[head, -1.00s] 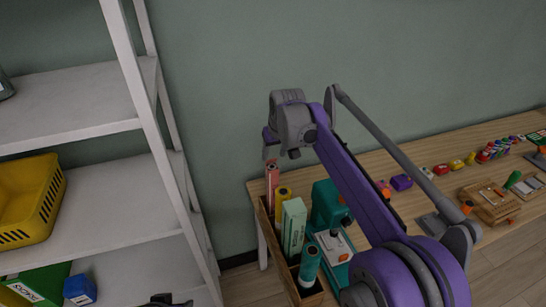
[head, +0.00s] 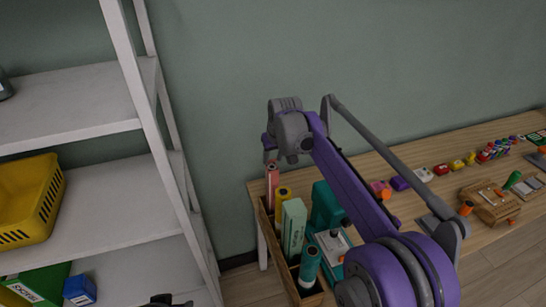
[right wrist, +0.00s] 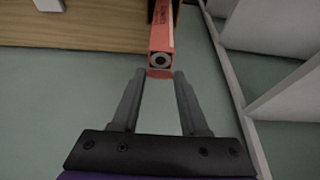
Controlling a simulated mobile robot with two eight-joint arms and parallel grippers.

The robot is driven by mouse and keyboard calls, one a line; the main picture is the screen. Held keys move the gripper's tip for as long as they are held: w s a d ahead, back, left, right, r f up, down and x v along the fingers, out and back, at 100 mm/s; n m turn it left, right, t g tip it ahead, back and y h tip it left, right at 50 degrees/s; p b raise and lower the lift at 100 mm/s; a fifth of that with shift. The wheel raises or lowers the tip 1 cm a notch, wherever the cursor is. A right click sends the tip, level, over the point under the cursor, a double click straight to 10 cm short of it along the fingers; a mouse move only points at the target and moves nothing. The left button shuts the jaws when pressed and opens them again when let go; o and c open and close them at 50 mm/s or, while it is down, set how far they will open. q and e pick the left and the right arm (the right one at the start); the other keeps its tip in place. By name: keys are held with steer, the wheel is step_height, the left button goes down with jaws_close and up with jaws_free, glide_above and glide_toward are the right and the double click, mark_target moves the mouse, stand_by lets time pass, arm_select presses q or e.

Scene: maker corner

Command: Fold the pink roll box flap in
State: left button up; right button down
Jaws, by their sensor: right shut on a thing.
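The pink roll box (head: 272,182) stands upright at the back left corner of the wooden holder. My right gripper (head: 270,157) is at its top end. In the right wrist view the pink roll box (right wrist: 162,35) shows its open end with a dark round roll core. Its pink flap (right wrist: 160,73) sticks out from the near edge of that end. My right gripper (right wrist: 160,76) has its fingertips on either side of the flap and is shut on it. The far part of the box is hidden in the wrist view.
The wooden holder (head: 310,299) also holds a yellow roll (head: 283,194), a pale green box (head: 294,226) and a teal roll (head: 309,266). A teal machine (head: 326,207) stands right beside it on the table (head: 380,162). A white shelf (head: 120,205) stands at the left.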

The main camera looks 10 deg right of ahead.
steer(key=shift+s+f+t+b, duration=0.2)
steer(key=shift+f+t+b, duration=0.15)
steer(key=shift+t, duration=0.05)
steer(key=t+b, duration=0.1)
steer(key=s+f+t+b, duration=0.1)
steer(key=shift+s+d+t+y, duration=0.15)
steer(key=shift+s+t+y, duration=0.15)
steer(key=shift+t+y, duration=0.1)
steer(key=shift+s+f+t, duration=0.15)
steer(key=shift+t, duration=0.25)
steer(key=shift+t+b, duration=0.35)
steer(key=shift+t, duration=0.05)
arm_select(q)
steer(key=f, duration=0.1)
steer(key=s+f, duration=0.1)
steer(key=f, duration=0.1)
steer(key=s+f, duration=0.1)
steer(key=f, duration=0.1)
steer(key=shift+s, duration=0.1)
arm_select(e)
steer(key=c, duration=0.7)
jaws_free()
